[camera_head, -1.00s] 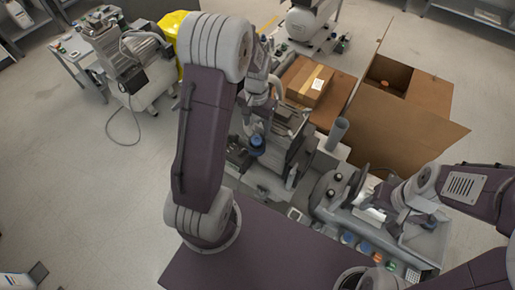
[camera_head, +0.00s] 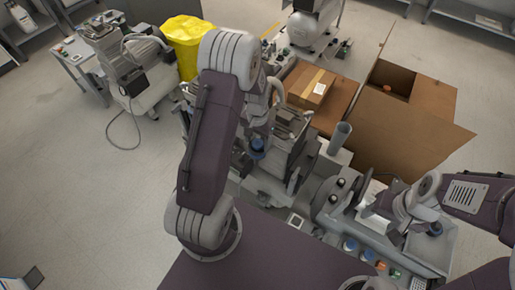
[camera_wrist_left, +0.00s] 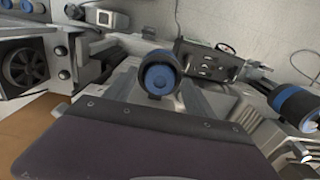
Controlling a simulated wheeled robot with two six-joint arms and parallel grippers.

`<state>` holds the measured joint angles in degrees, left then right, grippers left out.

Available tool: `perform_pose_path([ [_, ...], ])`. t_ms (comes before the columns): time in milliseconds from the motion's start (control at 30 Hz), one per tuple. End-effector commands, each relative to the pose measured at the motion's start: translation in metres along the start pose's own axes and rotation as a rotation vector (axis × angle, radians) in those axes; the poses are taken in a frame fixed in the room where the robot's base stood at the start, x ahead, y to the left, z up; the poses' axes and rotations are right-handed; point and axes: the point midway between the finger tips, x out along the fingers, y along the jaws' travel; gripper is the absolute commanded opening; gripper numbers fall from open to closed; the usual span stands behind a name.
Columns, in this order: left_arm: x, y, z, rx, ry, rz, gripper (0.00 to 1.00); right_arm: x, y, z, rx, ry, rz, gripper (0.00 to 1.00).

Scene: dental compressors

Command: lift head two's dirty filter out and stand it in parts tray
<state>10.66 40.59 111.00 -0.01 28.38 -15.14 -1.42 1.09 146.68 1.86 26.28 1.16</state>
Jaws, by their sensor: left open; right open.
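A dark filter with a blue end (camera_wrist_left: 160,80) stands on the compressor, ahead of my left gripper in the left wrist view. My left gripper (camera_head: 257,136) is open, its fingers on either side of that filter; I cannot tell if they touch it. The blue end also shows in the head view (camera_head: 257,149). A second blue-banded filter (camera_wrist_left: 296,104) is at the right of the wrist view. I cannot tell which is head two's.
Blue-capped jars (camera_head: 350,245) and small orange and green items sit near the tray. A grey upright cylinder (camera_head: 340,136) stands right of the compressor. A closed carton (camera_head: 309,84) and an open carton (camera_head: 400,110) lie behind.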

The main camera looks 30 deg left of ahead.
Motion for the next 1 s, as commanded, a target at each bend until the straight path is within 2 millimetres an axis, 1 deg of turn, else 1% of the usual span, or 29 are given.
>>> perform_pose_path([
  [33, 0.0, 0.0, 0.0, 0.0, 0.0, 0.0, 0.63, 0.0, 0.0, 0.0, 0.0, 0.0, 0.0, 0.58],
  [67, -0.001, 0.0, 0.0, 0.0, 0.0, 0.0, 0.6, 0.0, 0.0, 0.0, 0.0, 0.0, 0.0, 0.58],
  [100, -0.001, 0.0, 0.0, 0.0, 0.0, 0.0, 0.49, 0.0, 0.0, 0.0, 0.0, 0.0, 0.0, 0.58],
  [167, -0.001, 0.0, 0.0, 0.0, 0.0, 0.0, 0.33, 0.0, 0.0, 0.0, 0.0, 0.0, 0.0, 0.58],
  [200, -0.001, 0.0, 0.0, 0.0, 0.0, 0.0, 0.22, 0.0, 0.0, 0.0, 0.0, 0.0, 0.0, 0.58],
  [267, -0.001, 0.0, 0.0, 0.0, 0.0, 0.0, 0.05, 0.0, 0.0, 0.0, 0.0, 0.0, 0.0, 0.58],
  [300, -0.001, 0.0, 0.0, 0.0, 0.0, 0.0, 0.0, 0.0, 0.0, 0.0, 0.0, 0.0, 0.0, 0.58],
  [467, -0.001, 0.0, 0.0, 0.0, 0.0, 0.0, 0.0, 0.0, 0.0, 0.0, 0.0, 0.0, 0.0, 0.58],
  [567, -0.007, 0.0, 0.0, 0.0, 0.001, 0.0, 0.0, -0.003, 0.0, 0.0, 0.0, 0.0, 0.0, 0.58],
  [667, -0.029, 0.0, -0.001, 0.0, 0.004, -0.001, 0.0, -0.01, 0.0, -0.001, 0.0, 0.0, 0.0, 0.58],
  [700, -0.04, 0.0, -0.001, 0.0, 0.005, -0.001, 0.0, -0.013, 0.0, -0.001, 0.0, 0.0, 0.0, 0.58],
  [800, -0.065, 0.0, -0.001, 0.0, 0.004, -0.001, 0.0, -0.019, 0.0, -0.002, 0.0, 0.0, 0.0, 0.58],
  [900, -0.085, 0.0, -0.001, 0.0, 0.004, -0.001, 0.0, -0.023, 0.0, -0.002, 0.0, 0.0, 0.0, 0.58],
  [1000, -0.097, 0.0, 0.0, 0.0, 0.001, 0.0, 0.0, -0.025, -0.001, -0.003, 0.0, 0.0, 0.0, 0.58],
])
